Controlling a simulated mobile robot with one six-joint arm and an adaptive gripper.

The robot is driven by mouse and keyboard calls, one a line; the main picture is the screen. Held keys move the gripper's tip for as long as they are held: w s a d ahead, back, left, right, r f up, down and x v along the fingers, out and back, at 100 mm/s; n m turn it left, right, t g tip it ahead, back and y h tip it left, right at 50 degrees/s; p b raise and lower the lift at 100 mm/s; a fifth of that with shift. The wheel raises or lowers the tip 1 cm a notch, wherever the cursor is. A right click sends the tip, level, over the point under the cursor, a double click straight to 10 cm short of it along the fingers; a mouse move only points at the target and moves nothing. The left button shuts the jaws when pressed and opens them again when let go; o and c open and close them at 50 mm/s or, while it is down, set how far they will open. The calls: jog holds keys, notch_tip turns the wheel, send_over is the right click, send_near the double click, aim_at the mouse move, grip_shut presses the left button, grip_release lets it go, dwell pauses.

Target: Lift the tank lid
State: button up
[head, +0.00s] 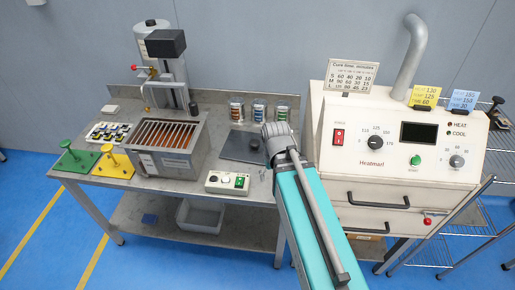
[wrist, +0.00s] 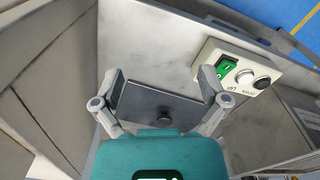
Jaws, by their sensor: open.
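The tank lid (head: 236,147) is a dark grey flat plate with a black round knob, lying on the bench to the right of the slatted metal tank. In the wrist view the lid (wrist: 150,101) lies between and beyond my two fingers, with its knob near the palm side. My gripper (wrist: 160,84) is open and empty, its fingers spread to either side of the plate. In the head view my arm hides part of the right end of the bench, and my gripper (head: 278,146) is seen from behind beside the lid. I cannot tell its height above the lid.
A control box (head: 228,182) with a green switch stands in front of the lid and close to the right finger in the wrist view. Several small jars (head: 259,110) stand behind it. The tank (head: 170,160) is left, the oven (head: 390,150) right.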

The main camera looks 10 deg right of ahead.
jog(key=w+a+n+h, duration=0.1)
jog(key=w+a+n, duration=0.2)
jog(key=w+n, duration=0.9)
jog(key=n+h, duration=0.2)
jog(key=n, duration=0.4)
send_near(255, 143)
jog(key=v, duration=0.4)
jog(key=shift+f+p, duration=0.2)
jog(key=shift+p, duration=0.2)
jog(key=shift+d+f, duration=0.1)
jog(key=shift+f, duration=0.05)
jog(key=b+x, duration=0.8)
jog(key=shift+w+f, duration=0.1)
jog(key=shift+f, duration=0.05)
jog(key=shift+f, duration=0.1)
jog(key=shift+b+x, duration=2.5)
jog(key=shift+b, duration=0.2)
